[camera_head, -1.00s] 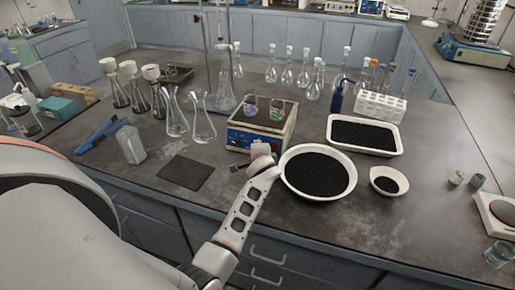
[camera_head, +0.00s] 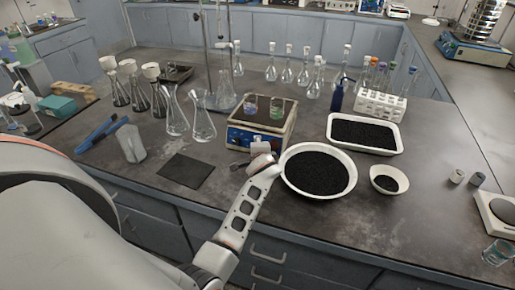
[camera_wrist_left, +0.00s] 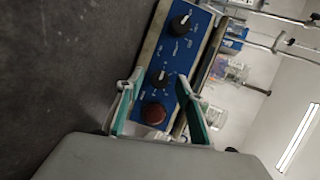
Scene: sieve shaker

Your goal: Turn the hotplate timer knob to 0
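The hotplate (camera_head: 262,125) stands on the bench, a blue control panel on its front. In the left wrist view, the panel (camera_wrist_left: 171,50) carries an upper black knob (camera_wrist_left: 181,24), a lower black knob (camera_wrist_left: 161,78) and a red round control (camera_wrist_left: 153,113). I cannot read which knob is the timer. My left gripper (camera_wrist_left: 161,76) is open, its teal-padded fingers on either side of the lower knob in the picture; I cannot tell if they touch it. In the head view my left gripper (camera_head: 246,160) is at the hotplate's front, partly hidden by its wrist. My right gripper is not in view.
Two small beakers (camera_head: 263,106) stand on the hotplate top. A white bowl of black grains (camera_head: 322,148) is close to the right of my wrist. Glass flasks (camera_head: 203,122) stand to the left. A dark flat mat (camera_head: 186,170) lies at the front left.

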